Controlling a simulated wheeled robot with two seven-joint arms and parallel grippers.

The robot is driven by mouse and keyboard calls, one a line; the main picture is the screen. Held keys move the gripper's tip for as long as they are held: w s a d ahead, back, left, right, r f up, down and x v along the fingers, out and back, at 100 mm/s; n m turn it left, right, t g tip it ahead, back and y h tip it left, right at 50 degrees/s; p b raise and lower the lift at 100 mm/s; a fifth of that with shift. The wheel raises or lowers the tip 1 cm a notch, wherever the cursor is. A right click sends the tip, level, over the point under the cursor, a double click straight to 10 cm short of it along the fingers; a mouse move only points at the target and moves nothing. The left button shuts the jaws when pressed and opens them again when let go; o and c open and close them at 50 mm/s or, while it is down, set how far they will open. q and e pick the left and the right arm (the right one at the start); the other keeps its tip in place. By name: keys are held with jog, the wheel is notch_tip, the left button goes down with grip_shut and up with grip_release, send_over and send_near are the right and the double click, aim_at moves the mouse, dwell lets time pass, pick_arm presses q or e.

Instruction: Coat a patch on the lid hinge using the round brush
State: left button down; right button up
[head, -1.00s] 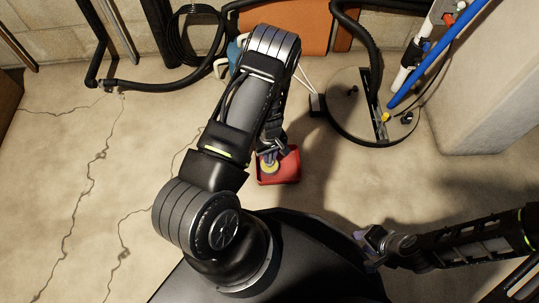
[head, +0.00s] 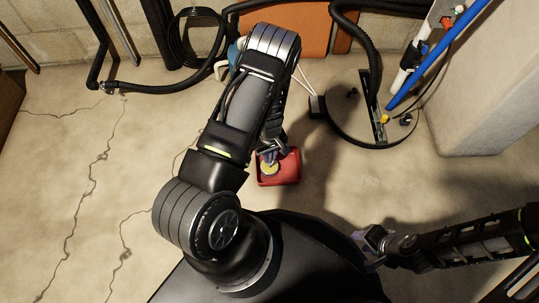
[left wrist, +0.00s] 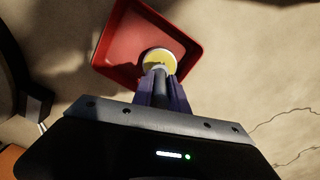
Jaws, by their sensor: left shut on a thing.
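My left gripper (head: 270,152) is shut on the round brush and points down at a red tray. The round brush shows a pale yellow round end (left wrist: 159,61) between purple fingertips in the left wrist view; its handle is mostly hidden. The brush end is over or in the red tray (head: 291,168), which also fills the top of the left wrist view (left wrist: 116,42); contact with its bottom cannot be told. My right gripper (head: 371,243) is at lower right, apart from everything. I cannot make out the lid hinge for certain; a round black-rimmed thing (head: 331,127) with a dark bar is at upper right.
A black coiled hose (head: 182,45) and an orange panel (head: 290,27) stand along the back wall. A blue pipe (head: 416,83) and white pipe run beside a pale pillar (head: 487,100) on the right. The cracked floor (head: 60,170) at left is clear.

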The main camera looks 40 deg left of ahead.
pick_arm(q)
jog(key=shift+r+p, duration=1.75)
jog(key=shift+r, duration=0.85)
jog(key=shift+w+r, duration=0.1)
